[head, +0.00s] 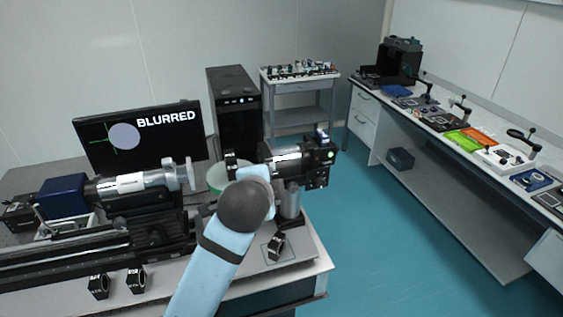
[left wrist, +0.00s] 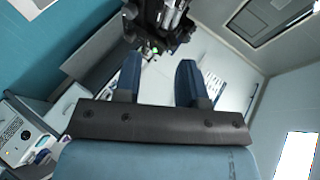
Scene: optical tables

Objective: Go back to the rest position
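My left gripper (left wrist: 158,68) shows in the left wrist view with its two blue fingers spread apart and nothing between them. A black camera-like device with a green light (left wrist: 158,25) lies just beyond the fingertips. In the head view a light blue arm of mine reaches up from the bottom to the optical bench, and its gripper is hidden behind the arm's end. The device (head: 318,168) stands on its post right of that arm end. My right gripper is not in view.
A monitor (head: 145,138) reading "BLURRED" stands behind a silver lens tube (head: 130,183) on a rail. Small black mounts (head: 98,286) lie at the table's front. A side bench (head: 440,120) with several instruments runs along the right. The teal floor (head: 375,240) between is clear.

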